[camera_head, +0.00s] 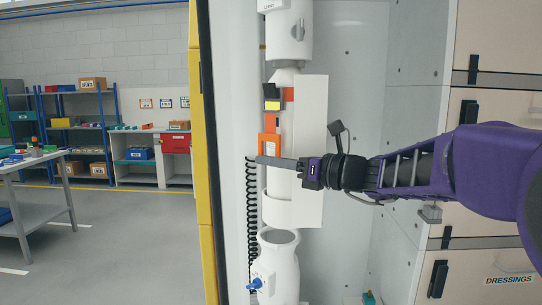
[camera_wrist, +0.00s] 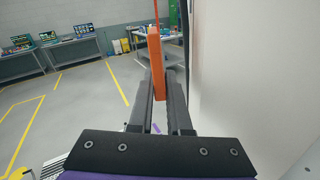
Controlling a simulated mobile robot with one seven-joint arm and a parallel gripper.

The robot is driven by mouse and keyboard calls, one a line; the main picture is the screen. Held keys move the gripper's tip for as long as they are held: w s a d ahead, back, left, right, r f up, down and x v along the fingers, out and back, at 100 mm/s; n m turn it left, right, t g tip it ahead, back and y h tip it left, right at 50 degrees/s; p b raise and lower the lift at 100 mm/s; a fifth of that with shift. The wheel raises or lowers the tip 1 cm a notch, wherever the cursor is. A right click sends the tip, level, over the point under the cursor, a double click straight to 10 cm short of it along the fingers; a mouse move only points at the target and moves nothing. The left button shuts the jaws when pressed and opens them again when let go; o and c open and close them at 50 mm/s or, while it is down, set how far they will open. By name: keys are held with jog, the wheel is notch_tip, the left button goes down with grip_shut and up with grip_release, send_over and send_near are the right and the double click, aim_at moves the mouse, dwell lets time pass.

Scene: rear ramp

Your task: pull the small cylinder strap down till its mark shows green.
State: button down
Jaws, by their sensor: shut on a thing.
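The small cylinder (camera_head: 281,243) is white and stands upright in a white holder (camera_head: 311,150) in the head view. An orange strap (camera_head: 270,145) hangs at its front left, below a black buckle with a yellow patch (camera_head: 272,105). No green shows on it. My gripper (camera_head: 266,161) reaches in from the right, its fingers pointing left across the lower strap. In the wrist view, the orange strap (camera_wrist: 155,62) stands between the two dark fingers, which are shut on it. The fingers hide part of the strap's lower end.
A black coiled cord (camera_head: 251,210) hangs left of the cylinder. A blue valve knob (camera_head: 256,283) is below. Another white cylinder (camera_head: 285,30) is above. A yellow door edge (camera_head: 201,150) is left, and drawers (camera_head: 490,140) are right. Open floor lies beyond.

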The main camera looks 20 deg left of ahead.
jog(key=shift+f, duration=0.95)
jog(key=c, duration=1.2)
grip_release()
jog(key=shift+w, duration=0.1)
jog(key=shift+o, duration=0.2)
jog(key=shift+r, duration=0.1)
jog(key=v, duration=1.7)
jog(key=shift+d, duration=0.3)
